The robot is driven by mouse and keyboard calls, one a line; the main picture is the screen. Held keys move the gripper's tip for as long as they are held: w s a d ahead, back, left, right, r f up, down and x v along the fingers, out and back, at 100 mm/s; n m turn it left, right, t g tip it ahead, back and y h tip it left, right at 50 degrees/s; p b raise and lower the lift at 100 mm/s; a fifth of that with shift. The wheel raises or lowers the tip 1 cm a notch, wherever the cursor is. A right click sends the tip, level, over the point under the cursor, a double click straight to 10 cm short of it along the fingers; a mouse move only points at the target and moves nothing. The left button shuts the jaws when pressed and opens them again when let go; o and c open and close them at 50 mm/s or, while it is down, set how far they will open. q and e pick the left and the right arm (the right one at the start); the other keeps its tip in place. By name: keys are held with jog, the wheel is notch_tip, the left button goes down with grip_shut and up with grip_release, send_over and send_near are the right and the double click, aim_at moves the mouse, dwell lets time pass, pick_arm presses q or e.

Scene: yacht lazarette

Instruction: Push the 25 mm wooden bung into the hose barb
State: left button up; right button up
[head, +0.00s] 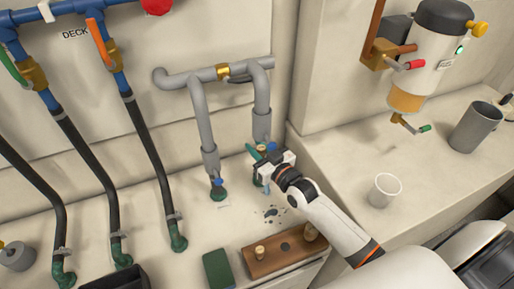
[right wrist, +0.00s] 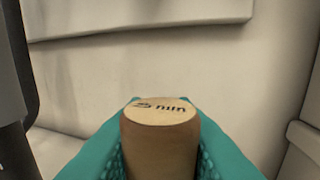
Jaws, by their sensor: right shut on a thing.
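My right gripper (head: 265,158) is shut on a wooden bung, which stands upright between teal finger pads in the right wrist view (right wrist: 160,140). Its pale top has dark lettering ending in "mm"; the figure is only partly legible. In the head view the gripper is at the foot of the right-hand grey pipe, close to a green fitting (head: 258,180) that it partly covers. Another green fitting (head: 218,193) with a blue part stands to its left. I cannot tell which fitting is the hose barb, nor whether the bung touches one. My left gripper is not in view.
A wooden block (head: 262,268) with wooden bungs and a dark hole lies in front, beside a green box (head: 218,270). Dark wet spots (head: 271,213) mark the surface. Black hoses (head: 150,160) run down at left.

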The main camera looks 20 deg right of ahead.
jog(key=shift+p, duration=0.35)
dwell(0.5)
jog(key=shift+f+b, duration=0.8)
jog(key=shift+f, duration=0.35)
jog(key=shift+s+f, duration=0.1)
jog(key=shift+f, duration=0.1)
jog(key=shift+s+f+b, duration=0.15)
jog(key=shift+f+b, duration=0.25)
jog(key=shift+f, duration=0.1)
jog(key=o, duration=1)
jog(key=shift+f, duration=0.15)
jog(key=shift+o, duration=0.2)
